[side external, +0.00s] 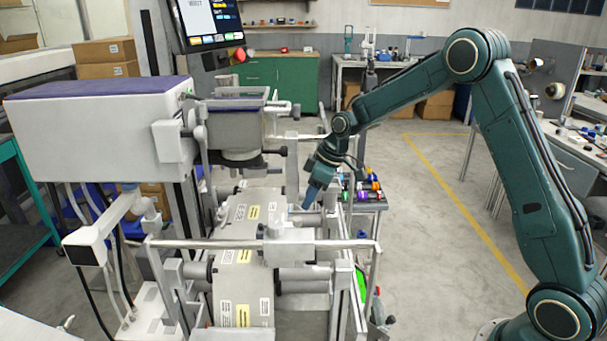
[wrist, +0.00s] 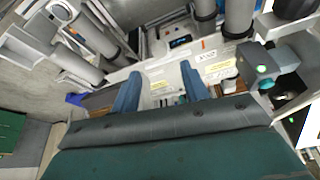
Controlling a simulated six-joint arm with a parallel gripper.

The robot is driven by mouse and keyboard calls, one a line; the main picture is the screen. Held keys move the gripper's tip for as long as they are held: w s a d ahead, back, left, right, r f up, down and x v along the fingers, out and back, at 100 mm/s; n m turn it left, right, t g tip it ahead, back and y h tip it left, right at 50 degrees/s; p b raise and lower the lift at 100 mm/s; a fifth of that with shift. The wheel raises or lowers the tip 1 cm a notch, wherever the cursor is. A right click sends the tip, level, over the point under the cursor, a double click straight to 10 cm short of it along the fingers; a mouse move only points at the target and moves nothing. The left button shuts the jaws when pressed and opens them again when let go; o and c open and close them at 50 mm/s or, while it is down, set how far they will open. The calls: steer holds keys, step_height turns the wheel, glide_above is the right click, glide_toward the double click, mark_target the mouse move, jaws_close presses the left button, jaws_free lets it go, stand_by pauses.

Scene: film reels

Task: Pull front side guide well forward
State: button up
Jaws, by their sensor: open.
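My gripper (side external: 308,196) reaches down over the right side of the machine in the side external view. Its two blue fingers stand apart in the wrist view (wrist: 160,85), with nothing held between them. Beyond them lies a pale plate with labels and small dark parts. A front cross rail (side external: 215,243) spans the machine nearer the camera, with a grey block (side external: 287,243) on it. I cannot tell for certain which part is the front side guide. My fingertips and the machine overlap in the side external view, so contact there is unclear.
A white print unit (side external: 95,125) and a screen (side external: 208,22) stand at left and back. Small coloured parts (side external: 365,187) lie right of the gripper. Floor at right is open.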

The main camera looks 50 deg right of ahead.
mark_target(298, 219)
steer(key=x, duration=0.7)
steer(key=shift+w+a+f, duration=0.1)
steer(key=shift+w+f, duration=0.05)
steer(key=shift+f, duration=0.05)
